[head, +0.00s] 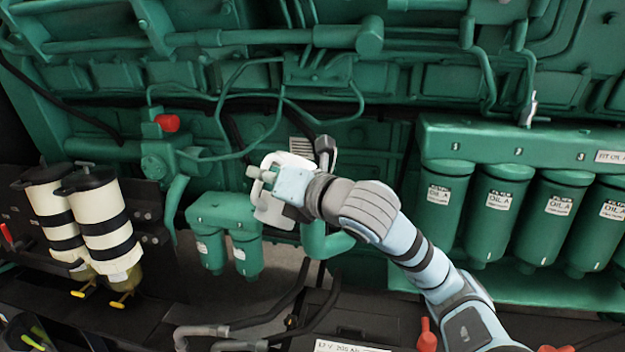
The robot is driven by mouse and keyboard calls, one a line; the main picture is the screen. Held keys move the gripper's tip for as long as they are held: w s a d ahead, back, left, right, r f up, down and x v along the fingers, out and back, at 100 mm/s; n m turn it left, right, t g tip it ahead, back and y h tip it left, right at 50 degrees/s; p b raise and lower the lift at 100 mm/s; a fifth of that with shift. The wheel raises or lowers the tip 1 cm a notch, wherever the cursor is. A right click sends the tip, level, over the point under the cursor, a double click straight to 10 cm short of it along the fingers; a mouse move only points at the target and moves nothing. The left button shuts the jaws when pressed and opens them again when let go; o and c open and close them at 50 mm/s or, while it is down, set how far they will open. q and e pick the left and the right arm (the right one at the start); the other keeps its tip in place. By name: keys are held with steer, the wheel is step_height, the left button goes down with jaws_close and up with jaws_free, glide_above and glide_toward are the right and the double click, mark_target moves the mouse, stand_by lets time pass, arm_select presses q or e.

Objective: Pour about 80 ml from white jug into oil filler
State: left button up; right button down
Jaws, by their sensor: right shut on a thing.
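The white jug (272,210) is in the middle of the head view, in front of the green engine. My right gripper (265,177) is shut on it; the gripper and wrist cover part of the jug. I cannot see the jug's contents or any stream of liquid. A curved green pipe (325,243) shows just below and right of the jug, partly behind my arm. I cannot tell whether this pipe is the oil filler, and no opening shows clearly. My left gripper is out of view.
Green oil filters (497,215) hang in a row at the right. Two smaller green canisters (246,256) hang below left of the jug. Banded cream cylinders (105,222) stand at the left. A red cap (167,123) sits on the engine. Black hoses (290,303) run below.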

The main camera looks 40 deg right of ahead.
mark_target(269, 157)
steer(key=shift+w+d+r+m+y+p, duration=0.1)
steer(key=shift+d+r+m+p, duration=0.3)
steer(key=shift+r+m+p, duration=0.3)
steer(key=shift+w+d+r+m+y+p, duration=0.1)
steer(key=shift+d+r+m+p, duration=0.35)
steer(key=shift+r, duration=0.35)
steer(key=shift+d+r+m+y+p, duration=0.1)
steer(key=shift+d+r+m+p, duration=0.25)
steer(key=shift+r+m+p, duration=0.35)
steer(key=shift+d+r, duration=0.1)
steer(key=shift+w+d+r+m+g+y+p, duration=0.2)
steer(key=shift+d+r+m+g+y+p, duration=0.2)
steer(key=shift+d+r+m+p, duration=0.65)
steer(key=a+f+n+b, duration=0.2)
steer(key=f+b, duration=0.1)
steer(key=a+f+n+b, duration=0.1)
steer(key=shift+s+f+t+h, duration=0.2)
steer(key=shift+s+t+h, duration=0.1)
steer(key=shift+s+h, duration=0.1)
steer(key=shift+w+n, duration=0.1)
steer(key=shift+n, duration=0.3)
steer(key=shift+w+a+r, duration=0.1)
steer(key=shift+w+r, duration=0.05)
steer(key=shift+r, duration=0.15)
